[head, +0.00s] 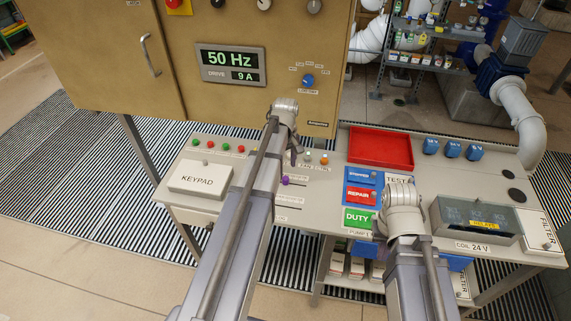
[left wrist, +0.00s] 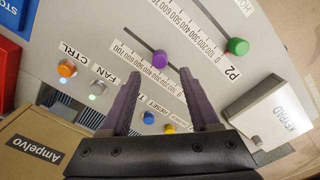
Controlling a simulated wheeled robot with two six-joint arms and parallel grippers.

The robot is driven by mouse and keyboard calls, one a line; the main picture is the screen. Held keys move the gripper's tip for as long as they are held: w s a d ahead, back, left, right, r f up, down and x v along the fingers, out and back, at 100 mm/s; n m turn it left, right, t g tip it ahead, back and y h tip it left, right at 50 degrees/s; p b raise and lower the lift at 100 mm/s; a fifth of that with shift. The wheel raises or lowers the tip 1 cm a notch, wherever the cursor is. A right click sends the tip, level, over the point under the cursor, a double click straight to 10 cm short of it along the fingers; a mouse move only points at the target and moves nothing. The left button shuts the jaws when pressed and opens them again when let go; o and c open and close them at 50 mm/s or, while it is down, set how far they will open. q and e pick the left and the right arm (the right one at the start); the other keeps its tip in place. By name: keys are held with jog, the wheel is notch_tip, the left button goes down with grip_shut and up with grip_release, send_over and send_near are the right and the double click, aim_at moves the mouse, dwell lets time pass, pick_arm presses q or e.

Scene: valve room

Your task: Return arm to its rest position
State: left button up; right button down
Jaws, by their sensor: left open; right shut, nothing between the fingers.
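My left arm (head: 245,205) reaches over the console in the head view. Its gripper (head: 295,152) hangs above the panel by the fan control buttons. In the left wrist view this gripper (left wrist: 158,72) has its two dark fingers spread, with nothing held between them. A purple slider knob (left wrist: 160,58) shows beyond the fingertips; I cannot tell the gap to it. My right arm (head: 415,275) reaches over the console's right half. Its wrist (head: 400,200) is by the DUTY and TEST plates, and its gripper (head: 379,229) is mostly hidden behind the arm.
The KEYPAD cover (head: 200,178) is left of my left arm. A red tray (head: 380,148) lies at the back, a relay box (head: 475,219) at the right. The brown cabinet (head: 210,50) stands close behind my left gripper. A green knob (left wrist: 238,46) shows in the wrist view.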

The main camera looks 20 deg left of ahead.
pick_arm(q)
jog(key=shift+r+p, duration=0.35)
jog(key=shift+r, duration=0.45)
pick_arm(e)
jog(key=shift+r, duration=0.8)
pick_arm(q)
jog(key=s+d+m, duration=0.2)
jog(key=d, duration=0.2)
jog(key=s+d+f+m+b, duration=0.1)
jog(key=s+d+m, duration=0.1)
jog(key=d, duration=0.2)
jog(key=s+d+f+m+b, duration=0.1)
jog(key=s+d+m, duration=0.1)
jog(key=d, duration=0.2)
jog(key=shift+s+d+f, duration=0.2)
jog(key=shift+s+d, duration=0.1)
jog(key=s+d+f+m+y+b, duration=0.1)
jog(key=s+d+f+m+b, duration=0.1)
jog(key=s+d+m, duration=0.7)
jog(key=s+d, duration=0.2)
jog(key=shift+s+d+m+b, duration=0.25)
jog(key=shift+d+m+b, duration=0.05)
jog(key=shift+d, duration=0.1)
pick_arm(e)
notch_tip(320, 180, down, 5)
jog(key=shift+r, duration=0.2)
